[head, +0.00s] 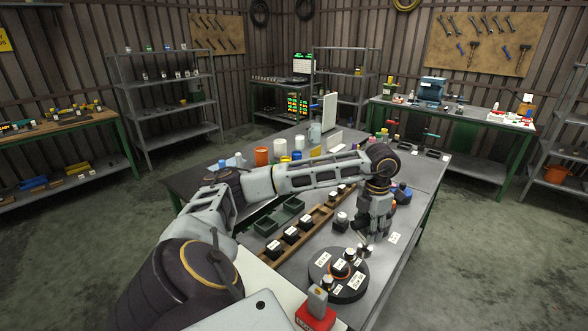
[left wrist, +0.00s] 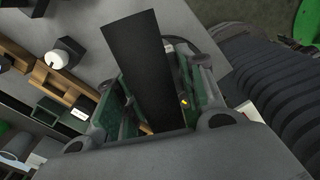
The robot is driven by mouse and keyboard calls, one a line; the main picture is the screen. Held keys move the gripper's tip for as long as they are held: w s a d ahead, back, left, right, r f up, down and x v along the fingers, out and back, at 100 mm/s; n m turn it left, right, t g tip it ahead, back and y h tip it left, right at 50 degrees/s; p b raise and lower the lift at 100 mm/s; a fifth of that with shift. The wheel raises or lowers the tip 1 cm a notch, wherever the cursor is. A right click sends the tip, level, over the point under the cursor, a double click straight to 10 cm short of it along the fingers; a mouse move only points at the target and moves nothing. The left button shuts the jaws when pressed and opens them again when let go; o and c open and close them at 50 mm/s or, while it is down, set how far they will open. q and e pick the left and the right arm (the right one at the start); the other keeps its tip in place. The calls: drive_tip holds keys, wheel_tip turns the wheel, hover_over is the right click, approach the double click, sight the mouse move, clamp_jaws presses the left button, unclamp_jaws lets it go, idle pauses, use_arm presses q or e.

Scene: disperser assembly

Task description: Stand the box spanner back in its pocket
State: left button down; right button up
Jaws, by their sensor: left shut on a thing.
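My left gripper (head: 368,238) points down over the grey workbench, just behind a round black carousel with white labels (head: 350,291). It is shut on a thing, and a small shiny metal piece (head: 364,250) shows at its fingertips. This may be the box spanner, but it is too small to tell. In the left wrist view the green-lined fingers (left wrist: 160,118) stand around a long dark slab that hides most of what is between them. A small yellow spot shows beside the slab. I cannot tell which opening is the spanner's pocket. My right gripper is not in view.
A wooden rack (head: 306,229) with dark, white-topped blocks runs along the bench beside green trays (head: 268,224). A red block (head: 315,319) stands at the front. Orange, white and yellow containers stand farther back. Bare bench lies right of the gripper, near a white label (head: 396,238).

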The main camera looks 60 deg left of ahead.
use_arm(q)
drive_tip(key=m, duration=0.1)
drive_tip(key=d+m, duration=0.1)
drive_tip(key=shift+w+d+m, duration=0.3)
drive_tip(key=shift+w, duration=0.05)
drive_tip(key=w+d+m, duration=0.2)
drive_tip(key=d+m, duration=0.5)
drive_tip(key=m, duration=0.6)
drive_tip(key=w+d+m, duration=0.2)
drive_tip(key=d+m, duration=0.6)
drive_tip(key=m, duration=0.6)
drive_tip(key=shift+w+r+m, duration=0.3)
drive_tip(key=shift+r, duration=0.1)
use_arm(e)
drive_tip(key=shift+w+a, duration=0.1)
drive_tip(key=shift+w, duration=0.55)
use_arm(q)
drive_tip(key=shift+d, duration=0.1)
